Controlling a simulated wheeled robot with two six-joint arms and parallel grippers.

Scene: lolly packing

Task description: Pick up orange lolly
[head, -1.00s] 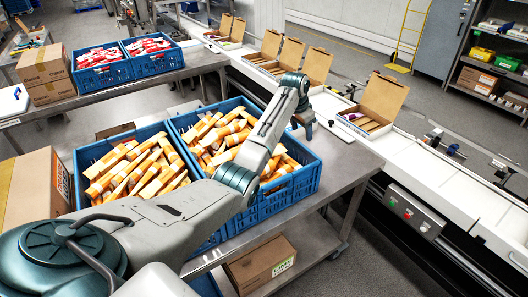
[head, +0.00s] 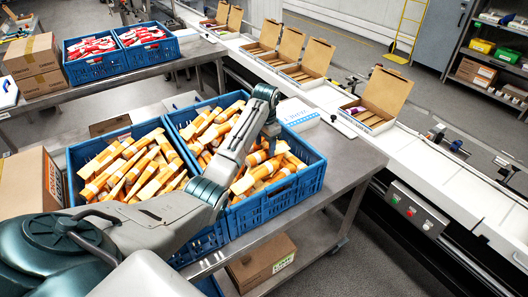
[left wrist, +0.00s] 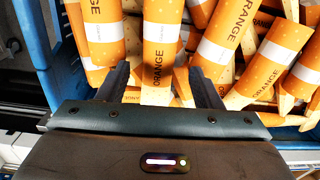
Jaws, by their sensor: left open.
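Orange lollies in orange and white wrappers fill two blue crates; the right crate (head: 270,213) and left crate (head: 72,168) stand side by side. My left gripper (head: 271,148) is above the back right part of the right crate, its fingers hard to make out there. In the left wrist view my left gripper (left wrist: 160,88) is open, with an orange lolly (left wrist: 160,58) between its two dark fingers. Other lollies lie close around the fingers. The lower end of that lolly is partly hidden by the gripper body. My right gripper is in neither view.
A conveyor (head: 340,85) runs along the right with several open cardboard boxes, the nearest (head: 385,90) partly filled. Two blue crates of red-and-white packs (head: 92,47) stand on a back table. A cardboard box (head: 30,182) is left of the lolly crates.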

